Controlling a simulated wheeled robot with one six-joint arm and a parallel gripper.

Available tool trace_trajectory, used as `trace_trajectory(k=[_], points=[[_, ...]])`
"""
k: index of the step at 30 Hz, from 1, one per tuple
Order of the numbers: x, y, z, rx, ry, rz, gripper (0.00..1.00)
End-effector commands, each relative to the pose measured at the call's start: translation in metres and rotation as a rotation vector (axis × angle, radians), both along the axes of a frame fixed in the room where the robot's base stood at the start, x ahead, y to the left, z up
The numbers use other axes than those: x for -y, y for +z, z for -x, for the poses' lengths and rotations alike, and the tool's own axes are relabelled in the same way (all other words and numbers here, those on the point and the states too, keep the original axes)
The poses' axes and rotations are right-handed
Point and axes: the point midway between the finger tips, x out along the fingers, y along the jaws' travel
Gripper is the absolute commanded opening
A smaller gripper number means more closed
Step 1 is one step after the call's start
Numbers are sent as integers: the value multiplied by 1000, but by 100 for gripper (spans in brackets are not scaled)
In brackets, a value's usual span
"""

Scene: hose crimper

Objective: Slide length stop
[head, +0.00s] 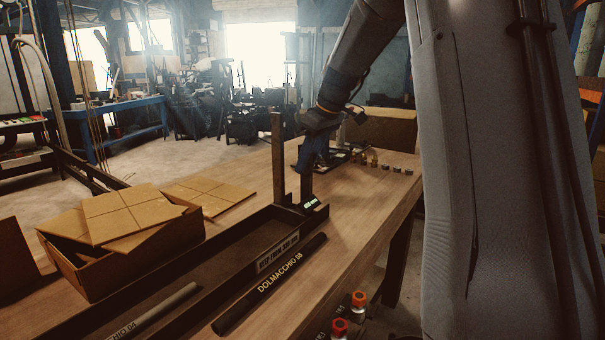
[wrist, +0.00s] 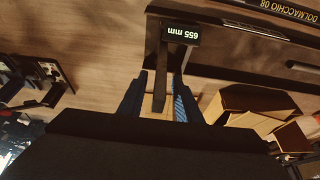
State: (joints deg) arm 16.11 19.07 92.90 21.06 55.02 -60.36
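The length stop, with a dark upright post (head: 306,186) and a small lit display (head: 311,203), stands at the far end of a long dark trough (head: 235,245). In the wrist view its display (wrist: 181,35) reads 655 mm, and its post (wrist: 160,62) runs between my fingers. My gripper (head: 308,166) points down at the top of the post from above. In the wrist view the blue fingers of my gripper (wrist: 160,100) stand on both sides of the post, with narrow gaps showing. It looks open. Contact at the far finger faces is hidden.
Another tall post (head: 278,160) rises just left of the stop. A black hose (head: 270,283) marked DOLMACCHIO 08 lies along the trough's right side. A cardboard box (head: 130,255) stands left. Several small fittings (head: 397,169) sit at the table's back right.

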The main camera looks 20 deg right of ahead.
Motion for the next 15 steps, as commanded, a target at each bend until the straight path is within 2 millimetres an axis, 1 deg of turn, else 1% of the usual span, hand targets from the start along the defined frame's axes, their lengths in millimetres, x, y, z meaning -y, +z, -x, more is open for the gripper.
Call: trace_trajectory(k=[1, 3, 6, 9, 15], points=[[2, 8, 2, 5, -2, 1, 31], [4, 16, 5, 3, 0, 1, 31], [5, 25, 8, 2, 1, 0, 31], [6, 29, 10, 2, 1, 1, 31], [6, 30, 10, 0, 1, 0, 31]])
